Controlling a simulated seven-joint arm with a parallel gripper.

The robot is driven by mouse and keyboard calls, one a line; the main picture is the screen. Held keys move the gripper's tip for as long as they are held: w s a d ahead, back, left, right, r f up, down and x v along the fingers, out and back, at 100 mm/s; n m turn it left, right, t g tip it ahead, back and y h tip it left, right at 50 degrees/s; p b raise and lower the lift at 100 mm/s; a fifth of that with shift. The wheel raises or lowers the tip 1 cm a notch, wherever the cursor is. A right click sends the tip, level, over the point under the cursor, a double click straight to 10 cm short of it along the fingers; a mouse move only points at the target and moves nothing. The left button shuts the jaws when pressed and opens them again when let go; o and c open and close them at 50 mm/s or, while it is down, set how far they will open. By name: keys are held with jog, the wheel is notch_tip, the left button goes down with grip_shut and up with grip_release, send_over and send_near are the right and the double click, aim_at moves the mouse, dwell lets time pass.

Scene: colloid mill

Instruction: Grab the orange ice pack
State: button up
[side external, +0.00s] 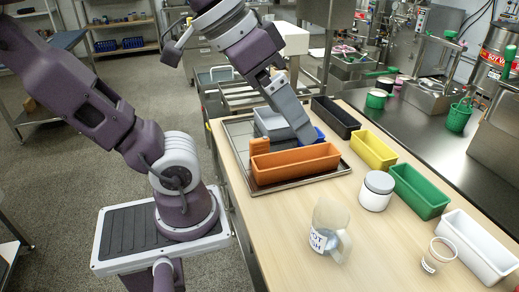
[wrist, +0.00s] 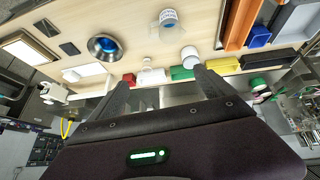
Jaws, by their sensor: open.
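A small orange block-shaped item (side external: 259,146), which looks like the orange ice pack, stands at the left end of a long orange bin (side external: 297,162) on the metal tray (side external: 338,171). Whether it is inside or behind the bin is unclear. I cannot make it out in the wrist view, where the orange bin (wrist: 241,25) shows at the top. My gripper (side external: 305,138) reaches down over the back of the tray, near a blue item (side external: 319,136) and right of the orange item. In the wrist view its fingers (wrist: 160,75) are apart with nothing between them.
A grey bin (side external: 270,122) sits behind the orange bin. Black (side external: 335,117), yellow (side external: 373,150), green (side external: 419,190) and white (side external: 476,246) bins line the table's right side. A white jar (side external: 376,191), a clear jug (side external: 330,228) and a cup (side external: 438,254) stand in front.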

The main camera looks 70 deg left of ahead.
jog(key=w+a+r+n+t+h, duration=0.1)
jog(key=w+a+r+n+t, duration=0.15)
jog(key=w, duration=0.65)
jog(key=w+a+r+n+t, duration=0.1)
jog(key=w+r+n+t, duration=0.2)
jog(key=w, duration=0.6)
jog(key=w+a+n+y, duration=0.4)
jog(key=w+a+y, duration=0.15)
jog(key=a, duration=0.65)
jog(key=n+g+y, duration=0.9)
jog(key=g, duration=0.3)
send_over(261, 144)
jog(key=d, duration=0.5)
notch_tip(261, 144, down, 10)
jog(key=shift+m, duration=0.25)
notch_tip(261, 144, down, 28)
jog(key=shift+w+f, duration=0.1)
jog(key=shift+f, duration=0.05)
jog(key=x, duration=0.7)
jog(key=c, duration=1.6)
